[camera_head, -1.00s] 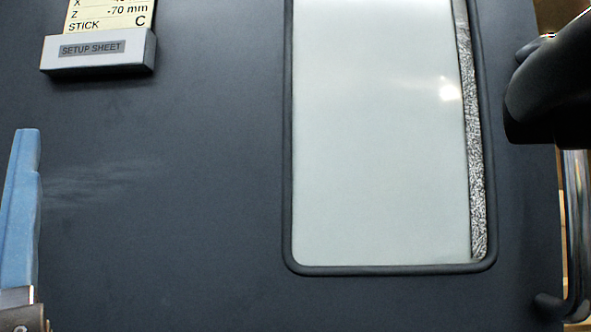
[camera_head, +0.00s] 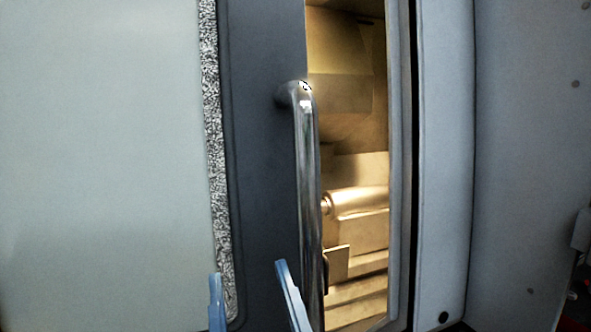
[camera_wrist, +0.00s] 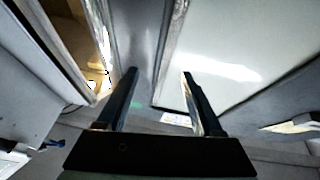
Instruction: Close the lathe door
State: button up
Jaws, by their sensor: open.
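The lathe door (camera_head: 262,150) is dark, with a pale window (camera_head: 100,160) at its left. It stands partly open, leaving a tall gap (camera_head: 345,115) at its right edge. A chrome vertical handle (camera_head: 307,180) stands off the door beside the gap; its lower end is out of view. My gripper (camera_head: 248,270) is open and empty, its blue fingers left of the handle in the head view. Their distance from the door is hard to tell. The wrist view shows both fingers (camera_wrist: 159,73) apart in front of the door, with the window (camera_wrist: 235,50) on the right.
Through the gap, the lit interior shows a metal cylinder (camera_head: 358,201) and stepped parts. The door frame (camera_head: 402,180) bounds the gap on the right. A grey machine panel (camera_head: 520,140) lies beyond it.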

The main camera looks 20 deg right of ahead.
aim_at(314, 253)
jog(key=s+d+m+g+h+p, duration=0.2)
jog(key=s+d+g+p, duration=0.35)
jog(key=p, duration=1.05)
jog(key=shift+t, duration=0.55)
jog(key=w+d+p, duration=0.1)
jog(key=w+p, duration=0.1)
jog(key=w, duration=0.2)
jog(key=w+d+p, duration=0.1)
jog(key=w, duration=0.3)
jog(key=w+d+p, duration=0.1)
jog(key=w+p, duration=0.1)
jog(key=w, duration=0.2)
jog(key=shift+w+d+r+p, duration=0.1)
jog(key=shift+w+p, duration=0.1)
jog(key=shift+p, duration=0.15)
grip_shut()
